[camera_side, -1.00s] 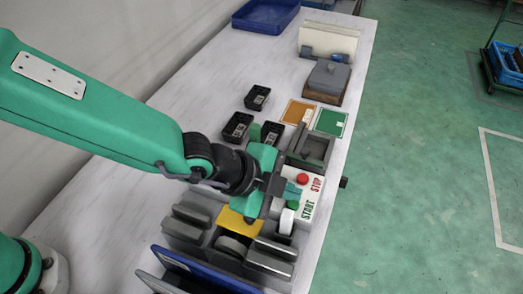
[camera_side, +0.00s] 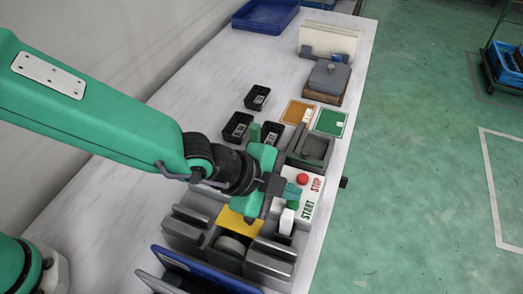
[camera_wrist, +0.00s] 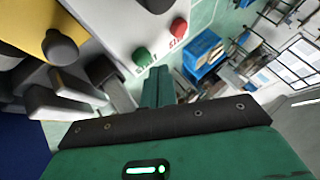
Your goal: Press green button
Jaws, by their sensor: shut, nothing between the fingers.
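The green button (camera_wrist: 141,56) sits on a white control panel (camera_wrist: 115,22) beside the START label. The red button (camera_wrist: 176,28) sits farther along the same panel by the STOP label; it also shows in the side view (camera_side: 303,179). My gripper (camera_wrist: 158,72) is shut and empty. In the wrist view its green fingertips appear just below the green button in the picture, and I see no clear contact. In the side view my gripper (camera_side: 293,190) is over the panel near the START end, and its parts crowd the area around the green button.
A yellow plate (camera_side: 240,219) and grey blocks (camera_side: 270,258) stand close in front of the panel. Black bins (camera_side: 238,126), orange and green cards (camera_side: 330,122) and a grey-lidded box (camera_side: 328,80) lie behind. The table's left side is mostly clear.

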